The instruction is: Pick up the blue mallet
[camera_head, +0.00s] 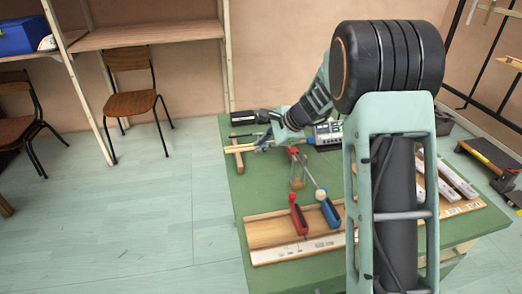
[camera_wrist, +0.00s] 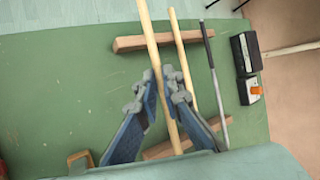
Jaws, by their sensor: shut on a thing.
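Two pale wooden sticks and a dark grey rod (camera_wrist: 214,82) lie side by side across two wooden bars in the wrist view. My gripper (camera_wrist: 166,92) is shut on the left wooden stick (camera_wrist: 151,42), which runs between its blue-grey fingers. The right wooden stick (camera_wrist: 183,58) passes close beside the right finger. No blue mallet head shows on these sticks; their lower ends are hidden by my gripper and wrist. In the head view my gripper (camera_head: 268,143) is low over the far left of the green table, partly hidden by my arm.
The far wooden bar (camera_wrist: 128,44) supports the sticks. A black box with an orange part (camera_wrist: 247,80) stands to the right.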

